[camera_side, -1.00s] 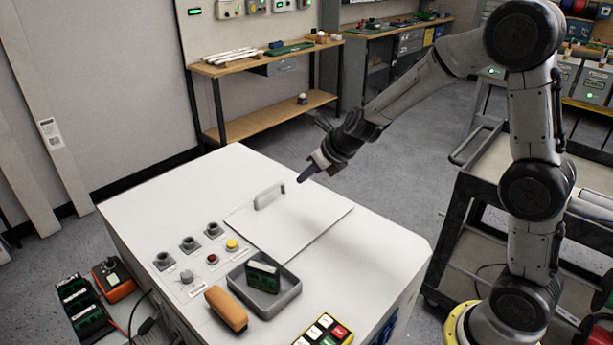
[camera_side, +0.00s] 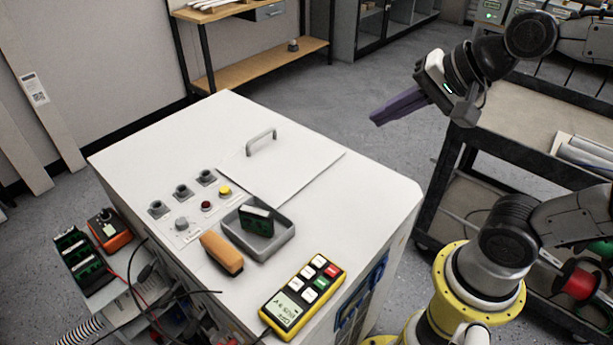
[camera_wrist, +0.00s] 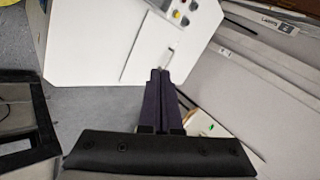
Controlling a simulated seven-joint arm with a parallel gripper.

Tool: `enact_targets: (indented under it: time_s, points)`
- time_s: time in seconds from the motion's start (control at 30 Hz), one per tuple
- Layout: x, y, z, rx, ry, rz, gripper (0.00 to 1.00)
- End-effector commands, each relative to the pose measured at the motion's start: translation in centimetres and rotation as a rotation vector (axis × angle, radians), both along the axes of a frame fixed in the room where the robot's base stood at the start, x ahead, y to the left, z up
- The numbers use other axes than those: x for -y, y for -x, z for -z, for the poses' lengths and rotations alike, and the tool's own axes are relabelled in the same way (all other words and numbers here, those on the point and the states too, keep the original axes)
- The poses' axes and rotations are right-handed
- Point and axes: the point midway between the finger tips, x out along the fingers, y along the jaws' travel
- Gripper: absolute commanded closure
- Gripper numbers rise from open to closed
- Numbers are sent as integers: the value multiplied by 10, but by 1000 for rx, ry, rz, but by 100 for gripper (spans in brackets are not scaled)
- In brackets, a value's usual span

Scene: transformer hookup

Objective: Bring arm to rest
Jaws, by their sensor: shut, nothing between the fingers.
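My gripper (camera_side: 376,120) is at the upper right of the side view, in the air beyond the right side of the white cabinet (camera_side: 130,150). Its purple fingers are closed together and hold nothing. In the wrist view my gripper (camera_wrist: 159,74) shows its two fingers side by side, pointing toward the cabinet top (camera_wrist: 95,50). The lid panel (camera_side: 290,165) with its grey handle (camera_side: 261,141) lies flat on the cabinet top, apart from my gripper.
A dark cart (camera_side: 540,130) stands at right. Grey floor (camera_side: 350,90) is clear behind the cabinet.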

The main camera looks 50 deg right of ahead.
Motion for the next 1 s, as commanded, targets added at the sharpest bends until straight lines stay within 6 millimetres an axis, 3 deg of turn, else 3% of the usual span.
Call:
enact_targets:
  time_s: [0.2, 0.43, 0.6, 1.0]
  points:
    - [13, 50, 28, -73, 438, -429, 100]
    - [24, 75, 50, -173, 713, -796, 100]
    - [25, 79, 52, -177, 774, -900, 100]
    - [24, 79, 52, -176, 777, -903, 100]
